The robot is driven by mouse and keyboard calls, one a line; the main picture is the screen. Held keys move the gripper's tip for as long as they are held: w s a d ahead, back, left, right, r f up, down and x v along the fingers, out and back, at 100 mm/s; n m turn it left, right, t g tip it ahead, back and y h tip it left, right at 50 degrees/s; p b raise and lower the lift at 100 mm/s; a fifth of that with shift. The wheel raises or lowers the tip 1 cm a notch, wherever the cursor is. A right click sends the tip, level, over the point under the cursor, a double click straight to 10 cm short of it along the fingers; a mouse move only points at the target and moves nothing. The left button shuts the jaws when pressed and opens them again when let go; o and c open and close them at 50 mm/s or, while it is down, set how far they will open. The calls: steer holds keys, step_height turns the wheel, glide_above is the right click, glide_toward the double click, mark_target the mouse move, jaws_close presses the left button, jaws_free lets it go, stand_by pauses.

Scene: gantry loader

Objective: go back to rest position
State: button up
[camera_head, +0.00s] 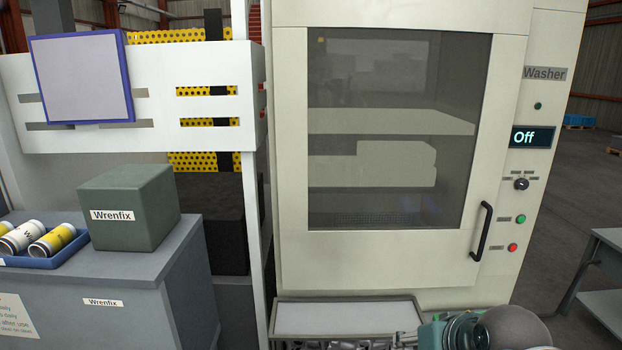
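Part of my own arm, a grey rounded joint with teal and metal pieces, shows at the bottom edge right of centre, in front of the washer. No fingertips of my gripper can be made out, so I cannot see whether it holds anything. The task names no other object.
The washer (386,257) has a closed windowed door, and its display (532,137) reads "Off". A metal tray (345,318) sits below it. At left, a grey cabinet (140,290) carries a green Wrenfix box (130,200) and a blue tray (35,262) of cans. A table (605,262) stands at right.

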steer(key=shift+n+h, duration=0.4)
steer(key=shift+n, duration=0.1)
steer(key=shift+s+f, duration=0.5)
steer(key=shift+s, duration=0.4)
steer(key=shift+s+f, duration=0.45)
steer(key=shift+s, duration=0.45)
